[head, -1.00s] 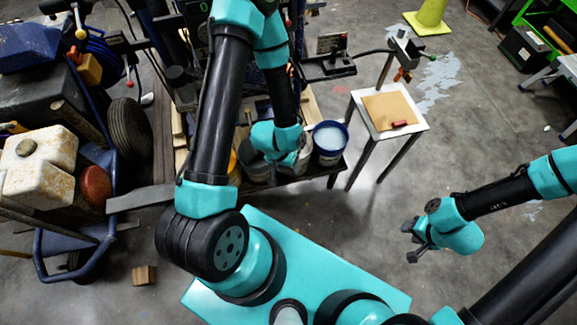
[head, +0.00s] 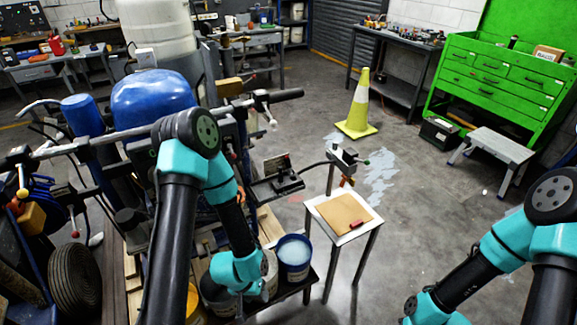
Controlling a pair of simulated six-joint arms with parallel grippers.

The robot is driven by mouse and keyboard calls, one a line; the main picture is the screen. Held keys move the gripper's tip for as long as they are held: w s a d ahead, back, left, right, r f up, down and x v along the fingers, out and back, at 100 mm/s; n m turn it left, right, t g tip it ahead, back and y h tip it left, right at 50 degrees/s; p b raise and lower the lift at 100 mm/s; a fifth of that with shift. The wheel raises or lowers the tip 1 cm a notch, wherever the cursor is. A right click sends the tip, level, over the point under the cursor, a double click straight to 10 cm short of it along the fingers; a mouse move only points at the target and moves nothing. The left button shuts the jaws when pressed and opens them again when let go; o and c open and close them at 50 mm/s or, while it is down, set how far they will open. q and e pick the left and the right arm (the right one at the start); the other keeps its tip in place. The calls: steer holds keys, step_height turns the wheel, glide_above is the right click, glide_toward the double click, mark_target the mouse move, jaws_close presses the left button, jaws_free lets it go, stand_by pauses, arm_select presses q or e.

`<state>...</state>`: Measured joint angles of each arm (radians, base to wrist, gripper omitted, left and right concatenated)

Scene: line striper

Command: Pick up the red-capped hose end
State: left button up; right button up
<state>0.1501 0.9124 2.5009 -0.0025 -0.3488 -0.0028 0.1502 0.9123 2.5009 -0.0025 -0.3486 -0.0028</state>
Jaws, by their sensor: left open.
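I cannot clearly make out a red-capped hose end. A small red piece (head: 356,224) lies on the tan sheet on the small white-topped stand. An orange-red part (head: 347,181) hangs from the spray device above the stand's back edge. My left gripper (head: 262,292) is open and points down over the pails at the striper's side, left of the stand and apart from both red items. Its fingers are small and partly hidden by its wrist. My right arm reaches in at the lower right; its gripper (head: 412,308) is partly cut off by the bottom edge.
The blue line striper (head: 152,95) fills the left side. A blue pail of white paint (head: 294,252) stands beside my left gripper. The white-topped stand (head: 322,212) is to its right. A yellow cone (head: 358,105) stands farther back. Floor between stand and right arm is clear.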

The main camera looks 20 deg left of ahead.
arm_select(q)
steer(key=shift+o, duration=0.5)
steer(key=w+d+r+n+y, duration=0.15)
steer(key=w+r, duration=0.25)
steer(key=w, duration=0.9)
steer(key=w+d+r, duration=0.2)
steer(key=w+r, duration=0.3)
steer(key=w, duration=0.7)
steer(key=w+a+r+n+t+y, duration=0.1)
steer(key=w+r+n+y, duration=0.1)
steer(key=w+r, duration=0.6)
steer(key=w+a+r+n+t+y, duration=0.1)
steer(key=w+r+n+y, duration=0.2)
steer(key=w+r, duration=0.5)
step_height(320, 180, up, 6)
steer(key=shift+w+f+n, duration=0.1)
steer(key=shift+w+n, duration=0.25)
steer(key=shift+y, duration=0.25)
